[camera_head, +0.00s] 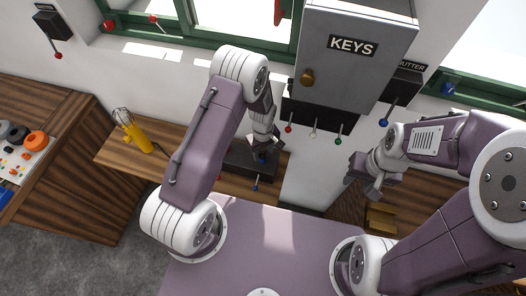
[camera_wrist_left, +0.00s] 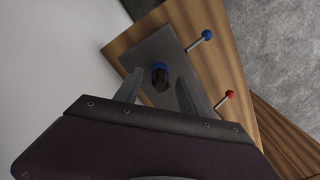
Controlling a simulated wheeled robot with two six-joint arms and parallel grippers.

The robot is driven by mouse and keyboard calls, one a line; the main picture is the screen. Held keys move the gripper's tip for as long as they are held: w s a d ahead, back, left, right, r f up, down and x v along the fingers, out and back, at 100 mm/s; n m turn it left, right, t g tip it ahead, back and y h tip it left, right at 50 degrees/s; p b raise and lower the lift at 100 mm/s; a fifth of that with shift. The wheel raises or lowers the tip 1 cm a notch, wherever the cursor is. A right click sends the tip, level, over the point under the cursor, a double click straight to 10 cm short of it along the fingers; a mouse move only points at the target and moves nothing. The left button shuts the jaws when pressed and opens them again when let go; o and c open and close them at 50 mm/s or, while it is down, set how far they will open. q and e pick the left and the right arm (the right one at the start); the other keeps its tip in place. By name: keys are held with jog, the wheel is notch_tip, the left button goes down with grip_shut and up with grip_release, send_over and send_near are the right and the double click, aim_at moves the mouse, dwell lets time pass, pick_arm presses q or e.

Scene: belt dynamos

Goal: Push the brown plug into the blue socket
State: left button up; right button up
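The blue socket (camera_wrist_left: 159,66) shows as a ring on a grey plate in the left wrist view. A dark brown plug (camera_wrist_left: 160,83) is at the socket and covers part of its ring; how deep it sits I cannot tell. My left gripper (camera_wrist_left: 159,88) has its two fingers spread on either side of the plug, with a visible gap to each. In the head view my left gripper (camera_head: 265,150) points down over the dark box and hides most of the plug and socket. My right gripper (camera_head: 369,181) hangs at the right, away from the box; its fingers are unclear.
The dark box (camera_head: 237,160) on the wooden bench (camera_head: 180,152) has a blue-knobbed lever (camera_wrist_left: 207,35) and a red-knobbed lever (camera_wrist_left: 229,94). A yellow tool (camera_head: 138,138) stands at left. The grey KEYS cabinet (camera_head: 340,75) and several levers are on the wall.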

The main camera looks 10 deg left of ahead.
aim_at(263, 152)
pick_arm(q)
jog(key=shift+r, duration=0.1)
jog(key=shift+r, duration=0.35)
notch_tip(263, 152, up, 7)
jog(key=shift+r+b, duration=0.15)
jog(key=shift+b, duration=0.95)
jog(key=shift+r, duration=0.5)
